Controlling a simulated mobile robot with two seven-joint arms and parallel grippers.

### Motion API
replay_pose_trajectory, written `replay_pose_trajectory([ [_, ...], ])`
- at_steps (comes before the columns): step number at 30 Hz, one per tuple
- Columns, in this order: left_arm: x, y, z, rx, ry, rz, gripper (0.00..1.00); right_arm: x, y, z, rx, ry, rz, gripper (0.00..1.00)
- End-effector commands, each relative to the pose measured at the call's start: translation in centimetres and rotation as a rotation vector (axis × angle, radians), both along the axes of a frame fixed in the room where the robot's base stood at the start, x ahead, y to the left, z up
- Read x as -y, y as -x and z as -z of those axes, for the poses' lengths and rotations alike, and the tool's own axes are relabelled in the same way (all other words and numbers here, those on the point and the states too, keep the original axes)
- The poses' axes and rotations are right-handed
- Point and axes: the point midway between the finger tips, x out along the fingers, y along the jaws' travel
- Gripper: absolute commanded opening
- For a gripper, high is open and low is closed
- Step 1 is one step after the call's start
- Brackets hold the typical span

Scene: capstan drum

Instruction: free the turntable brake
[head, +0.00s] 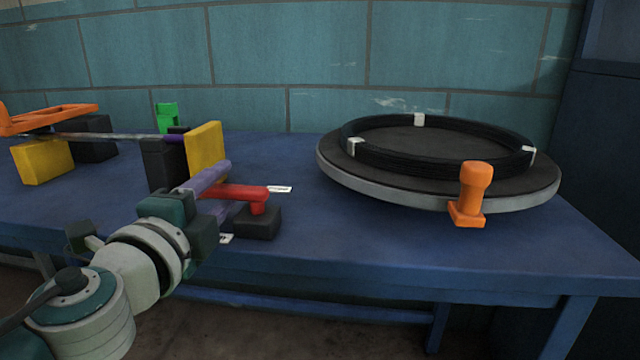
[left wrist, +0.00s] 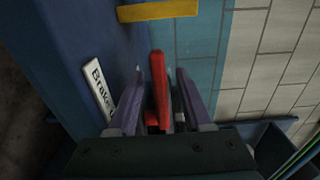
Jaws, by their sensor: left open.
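The brake lever (head: 235,192) is a red handle on a dark block (head: 256,222) at the front of the blue table. Its red bar points left toward my left gripper (head: 222,188). In the left wrist view the red lever (left wrist: 158,88) stands between the two purple fingers of my left gripper (left wrist: 160,85). The fingers are open, with a gap visible on each side of the lever. The turntable (head: 345,182) is a round grey disc at the right, carrying a black coil ring (head: 440,160) with white clips. My right gripper is not in view.
An orange knobbed post (head: 470,195) stands at the turntable's front edge. Yellow block (head: 205,150), dark blocks and a rod (head: 110,137) lie at the left. A white label reading "Brake" (left wrist: 98,88) is beside the lever. The table front between lever and turntable is clear.

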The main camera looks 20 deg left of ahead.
Motion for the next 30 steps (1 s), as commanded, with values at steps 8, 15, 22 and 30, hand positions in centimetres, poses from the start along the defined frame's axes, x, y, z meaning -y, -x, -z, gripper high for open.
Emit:
replay_pose_trajectory([
  [8,-0.01,0.03,0.0,0.0,0.0,-0.001,0.25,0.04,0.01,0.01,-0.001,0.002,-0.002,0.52],
  [15,-0.01,0.04,0.0,0.0,0.0,-0.001,0.0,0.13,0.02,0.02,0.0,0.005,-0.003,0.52],
  [22,-0.01,0.04,-0.01,0.0,0.0,-0.001,0.0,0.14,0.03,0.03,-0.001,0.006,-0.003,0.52],
  [30,0.0,0.04,-0.01,0.0,0.0,-0.001,0.0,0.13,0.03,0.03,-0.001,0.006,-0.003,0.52],
])
